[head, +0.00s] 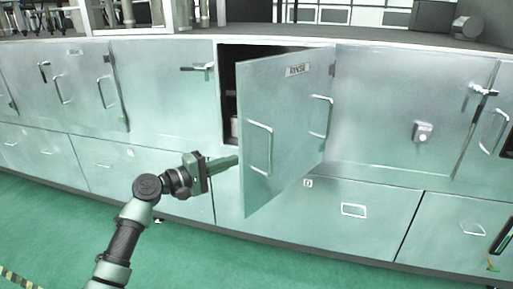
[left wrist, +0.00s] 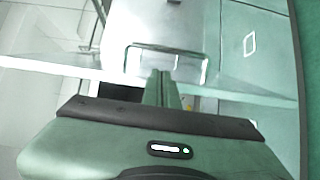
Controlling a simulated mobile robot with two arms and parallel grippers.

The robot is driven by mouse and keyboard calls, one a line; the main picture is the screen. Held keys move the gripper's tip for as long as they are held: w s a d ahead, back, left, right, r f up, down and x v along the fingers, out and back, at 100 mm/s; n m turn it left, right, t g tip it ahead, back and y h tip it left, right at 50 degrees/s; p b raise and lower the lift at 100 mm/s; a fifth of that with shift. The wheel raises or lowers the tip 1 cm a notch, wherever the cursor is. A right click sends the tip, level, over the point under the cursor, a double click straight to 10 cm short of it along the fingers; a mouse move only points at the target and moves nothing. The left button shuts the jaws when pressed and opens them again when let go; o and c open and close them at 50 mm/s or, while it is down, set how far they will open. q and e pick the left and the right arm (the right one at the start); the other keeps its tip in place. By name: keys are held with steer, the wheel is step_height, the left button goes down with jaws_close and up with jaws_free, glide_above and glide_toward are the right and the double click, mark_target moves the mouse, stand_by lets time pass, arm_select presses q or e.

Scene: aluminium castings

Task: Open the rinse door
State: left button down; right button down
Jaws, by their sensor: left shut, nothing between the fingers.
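The rinse door (head: 284,120), a pale metal panel with a label reading RINSE near its top, stands partly open, swung outward with its hinge side at the right. It has two bar handles (head: 260,148). A dark gap shows behind it at the left. My left gripper (head: 236,161) is shut and empty, its fingertips beside the door's free edge at about handle height; I cannot tell if they touch. In the left wrist view the shut fingers (left wrist: 161,78) point toward the door edge and a handle (left wrist: 168,62). My right gripper is not in view.
Closed cabinet doors stand to the left (head: 165,90) and right (head: 400,110). Drawers (head: 360,215) run below. A latch handle (head: 197,68) sticks out left of the opening. The green floor (head: 200,255) in front is clear.

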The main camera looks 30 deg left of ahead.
mark_target(258, 149)
arm_select(q)
steer(key=p+x, duration=0.1)
steer(key=x, duration=0.2)
steer(key=r+p+x, duration=0.1)
steer(key=x, duration=0.2)
steer(key=p+x, duration=0.1)
steer(key=x, duration=0.2)
steer(key=shift+w+d+r, duration=0.15)
steer(key=shift+w+d, duration=0.2)
steer(key=shift+w, duration=0.05)
